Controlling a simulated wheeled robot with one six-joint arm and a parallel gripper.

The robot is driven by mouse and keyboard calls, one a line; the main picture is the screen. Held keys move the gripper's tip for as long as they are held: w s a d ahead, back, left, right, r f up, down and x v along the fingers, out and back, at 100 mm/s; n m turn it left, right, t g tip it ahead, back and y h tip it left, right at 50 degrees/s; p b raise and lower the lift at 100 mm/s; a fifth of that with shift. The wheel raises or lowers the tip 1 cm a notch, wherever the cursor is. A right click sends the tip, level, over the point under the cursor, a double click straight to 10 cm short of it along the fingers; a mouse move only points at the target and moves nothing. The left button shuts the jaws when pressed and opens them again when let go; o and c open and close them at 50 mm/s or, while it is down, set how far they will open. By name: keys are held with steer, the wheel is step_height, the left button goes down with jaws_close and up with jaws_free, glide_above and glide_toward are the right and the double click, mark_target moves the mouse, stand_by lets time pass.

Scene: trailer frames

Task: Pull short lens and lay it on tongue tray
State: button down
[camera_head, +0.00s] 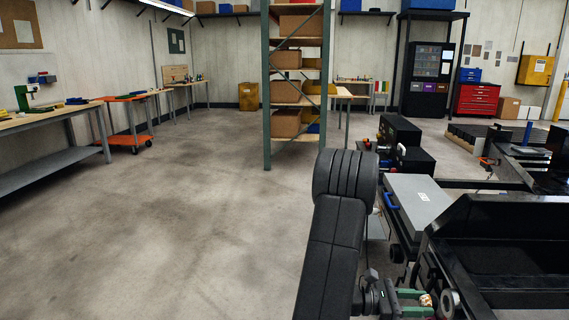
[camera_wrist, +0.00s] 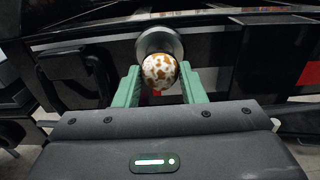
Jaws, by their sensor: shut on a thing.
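My gripper (camera_head: 417,302) is low at the bottom of the head view, beside the black trailer frame. In the wrist view its green fingers (camera_wrist: 160,88) are shut on a round white lens with brown blotches (camera_wrist: 160,71). The lens also shows small in the head view (camera_head: 426,299). A grey round housing (camera_wrist: 160,40) is directly behind the lens; it also shows in the head view (camera_head: 450,301). I cannot tell whether lens and housing are still joined. A black open tray-like part (camera_head: 510,212) is to the right; I cannot tell whether it is the tongue tray.
A grey flat-topped case (camera_head: 418,200) with a blue handle is beyond my gripper. Black frame beams (camera_head: 495,186) run to the right. A steel shelf rack (camera_head: 300,70) with boxes stands farther back. The floor (camera_head: 170,220) on the left is clear.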

steer(key=shift+w+a, duration=0.1)
steer(key=shift+a, duration=1.2)
